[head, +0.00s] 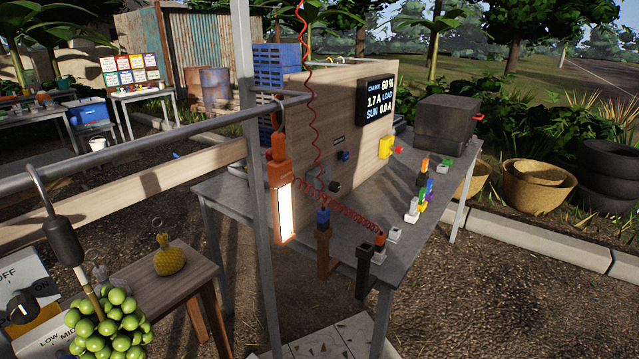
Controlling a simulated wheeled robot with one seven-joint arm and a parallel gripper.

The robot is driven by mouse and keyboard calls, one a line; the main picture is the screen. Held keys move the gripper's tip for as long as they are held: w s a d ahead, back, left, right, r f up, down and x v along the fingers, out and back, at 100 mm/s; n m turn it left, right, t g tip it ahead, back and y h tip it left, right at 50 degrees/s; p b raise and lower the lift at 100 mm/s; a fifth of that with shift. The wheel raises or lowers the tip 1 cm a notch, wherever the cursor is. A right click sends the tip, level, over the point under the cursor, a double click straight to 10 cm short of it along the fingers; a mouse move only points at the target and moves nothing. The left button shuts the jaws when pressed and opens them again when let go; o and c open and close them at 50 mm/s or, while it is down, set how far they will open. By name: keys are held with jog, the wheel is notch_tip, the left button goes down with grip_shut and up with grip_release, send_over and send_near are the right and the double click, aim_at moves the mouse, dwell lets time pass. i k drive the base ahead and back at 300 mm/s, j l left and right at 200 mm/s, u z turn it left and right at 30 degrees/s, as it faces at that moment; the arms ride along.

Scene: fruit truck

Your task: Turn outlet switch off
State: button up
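A wooden board (318,120) stands upright on a grey metal table (405,270). It carries small blue (343,156) and black (334,187) fittings, too small to tell which is the outlet switch or its position. A black display (376,101) at its right reads charge 60 %, 1.7 A load, sun 0.0 A. An orange lamp (284,208) hangs in front of the board and glows. A dark round knob (21,307) with OFF and ON labels shows at the far left; I cannot tell what it controls. My gripper is not in view.
A red coiled cord (340,208) runs across the table front. A grey post (257,180) and horizontal rail (150,138) cross the view. Green fruit (108,325) hangs at lower left. A small wooden table (185,278) holds a yellow object (169,258). Colored plugs (413,207) stand on the table.

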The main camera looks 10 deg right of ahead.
aim_at(334, 186)
jog(key=i+l+z, duration=0.1)
jog(key=i+l, duration=0.25)
jog(key=i, duration=0.15)
jog(key=i+l+z, duration=0.15)
jog(key=i+l, duration=0.15)
jog(key=i, duration=0.25)
